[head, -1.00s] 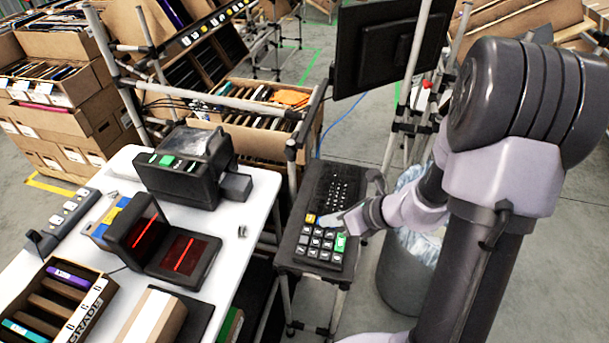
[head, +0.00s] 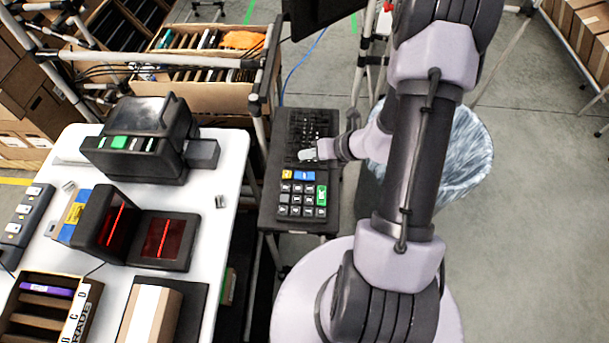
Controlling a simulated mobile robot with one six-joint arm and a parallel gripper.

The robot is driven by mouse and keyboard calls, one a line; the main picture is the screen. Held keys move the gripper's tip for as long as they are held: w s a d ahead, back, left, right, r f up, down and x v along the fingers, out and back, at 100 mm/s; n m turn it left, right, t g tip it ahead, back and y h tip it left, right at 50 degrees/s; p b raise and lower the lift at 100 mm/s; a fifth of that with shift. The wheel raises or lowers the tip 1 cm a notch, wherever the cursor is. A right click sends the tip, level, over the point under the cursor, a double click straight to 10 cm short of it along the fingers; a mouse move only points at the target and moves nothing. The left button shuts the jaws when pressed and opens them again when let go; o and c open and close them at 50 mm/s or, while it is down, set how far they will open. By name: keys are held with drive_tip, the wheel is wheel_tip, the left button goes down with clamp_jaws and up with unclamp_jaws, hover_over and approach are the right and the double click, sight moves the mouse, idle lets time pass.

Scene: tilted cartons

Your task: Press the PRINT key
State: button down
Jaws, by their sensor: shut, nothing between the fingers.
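A black keypad (head: 303,199) lies on a small dark stand. It has grey keys, a yellow key (head: 287,174), a blue key (head: 309,175) and a tall green key (head: 321,195) at its right. The labels are too small to read, so I cannot tell which one says PRINT. My gripper (head: 307,155) is shut and empty. Its pale tips point left, just beyond the blue key and over the near edge of a black keyboard (head: 312,124). I cannot tell its height or whether it touches anything.
The white table (head: 222,178) at left holds a black printer (head: 140,143) with a green button, a red-lit scanner (head: 166,240) and boxes. A lined bin (head: 468,150) stands right of the stand. Metal posts and a carton (head: 205,92) stand behind.

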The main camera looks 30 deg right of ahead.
sight(308, 176)
wheel_tip(308, 176, down, 8)
drive_tip(key=b, duration=0.6)
drive_tip(key=shift+r, duration=0.2)
drive_tip(key=shift+f, duration=0.1)
idle(1.3)
drive_tip(key=shift+f+b, duration=0.25)
drive_tip(key=shift+b, duration=0.05)
drive_tip(key=shift+f+b, duration=0.4)
drive_tip(key=shift+f, duration=0.05)
idle(0.4)
drive_tip(key=shift+r, duration=0.1)
drive_tip(key=shift+r+p, duration=0.7)
drive_tip(key=shift+r, duration=0.2)
wheel_tip(308, 176, up, 5)
drive_tip(key=p, duration=0.4)
